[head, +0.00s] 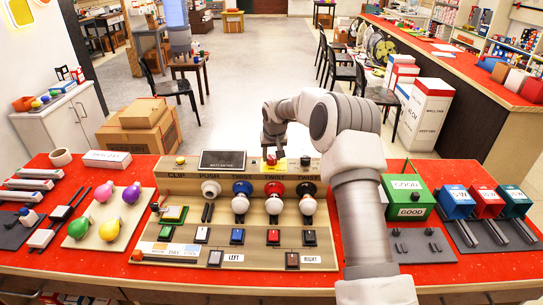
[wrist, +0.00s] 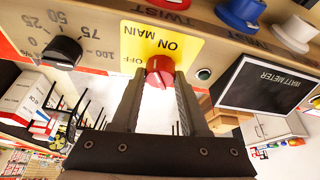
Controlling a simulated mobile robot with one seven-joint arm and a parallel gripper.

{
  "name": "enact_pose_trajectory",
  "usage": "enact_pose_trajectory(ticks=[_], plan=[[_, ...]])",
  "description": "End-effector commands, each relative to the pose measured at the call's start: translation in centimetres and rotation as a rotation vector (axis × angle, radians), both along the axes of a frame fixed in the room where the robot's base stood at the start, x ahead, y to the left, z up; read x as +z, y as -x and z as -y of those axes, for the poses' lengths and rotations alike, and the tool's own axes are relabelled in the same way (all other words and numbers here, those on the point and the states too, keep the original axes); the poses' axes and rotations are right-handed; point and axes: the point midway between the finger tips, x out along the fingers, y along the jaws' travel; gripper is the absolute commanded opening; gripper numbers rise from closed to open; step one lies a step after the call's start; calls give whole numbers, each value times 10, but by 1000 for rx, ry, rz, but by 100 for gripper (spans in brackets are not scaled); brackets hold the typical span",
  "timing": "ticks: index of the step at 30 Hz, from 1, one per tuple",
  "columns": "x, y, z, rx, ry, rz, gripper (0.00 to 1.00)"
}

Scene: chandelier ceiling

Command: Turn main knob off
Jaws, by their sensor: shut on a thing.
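The red main knob (wrist: 159,68) sits on a yellow label plate (wrist: 187,46) marked MAIN, ON and OFF, which appears upside down in the wrist view. My gripper (wrist: 160,77) is shut on the red knob, one finger on each side. The knob's pointer direction cannot be made out. In the head view my gripper (head: 271,147) reaches the top of the beige panel (head: 292,187) from behind, and the knob (head: 271,159) shows just below it.
A black dial (wrist: 62,52) and a small dark green button (wrist: 204,74) flank the label. A wattmeter screen (head: 223,159) stands left of the knob. Several bulbs in coloured sockets and switches fill the panel below. The red table (head: 130,174) holds other items on both sides.

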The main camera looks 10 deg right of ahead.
Motion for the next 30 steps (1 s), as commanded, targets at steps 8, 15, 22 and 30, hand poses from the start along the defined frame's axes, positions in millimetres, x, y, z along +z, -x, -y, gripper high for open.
enact_pose_trajectory(ticks=[8, 15, 22, 30], plan=[[2, 0, 3, 258, -4, 0, 0], [1, -1, 4, 488, -3, 2, 0], [1, -2, 5, 697, -3, 2, 0], [1, -3, 5, 894, -1, 2, 0]])
